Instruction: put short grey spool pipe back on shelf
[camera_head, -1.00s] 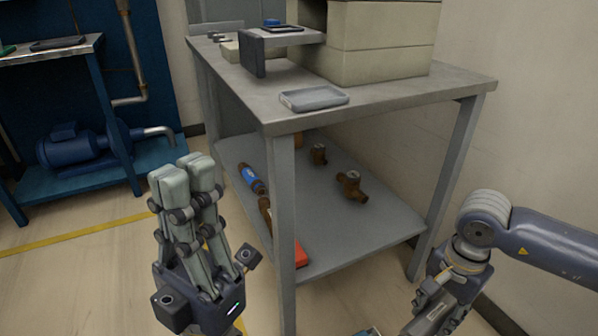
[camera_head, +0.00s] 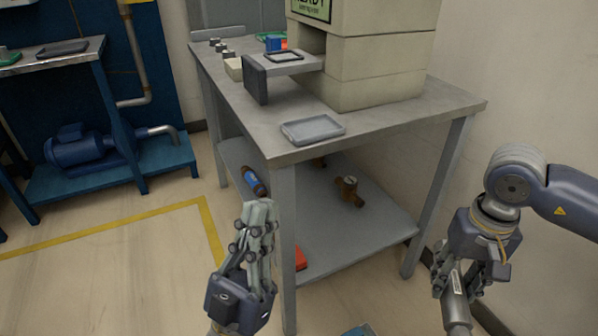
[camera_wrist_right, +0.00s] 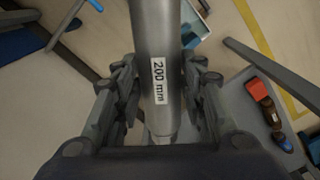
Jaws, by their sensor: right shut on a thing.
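The grey spool pipe (camera_head: 457,308) is held by my right gripper (camera_head: 458,278) at the lower right of the head view. In the right wrist view the pipe (camera_wrist_right: 155,50) carries a "200 mm" label and lies between the fingers of the gripper (camera_wrist_right: 158,85), which is shut on it. The lower shelf (camera_head: 345,235) of the grey table is to the left of the pipe, apart from it. My left gripper (camera_head: 262,215) is in front of the table's near leg. Its fingers are close together and nothing shows in them.
The tabletop bears a grey tray (camera_head: 312,129) and a beige cabinet (camera_head: 375,60). The table's right front leg (camera_head: 440,200) stands between shelf and right arm.

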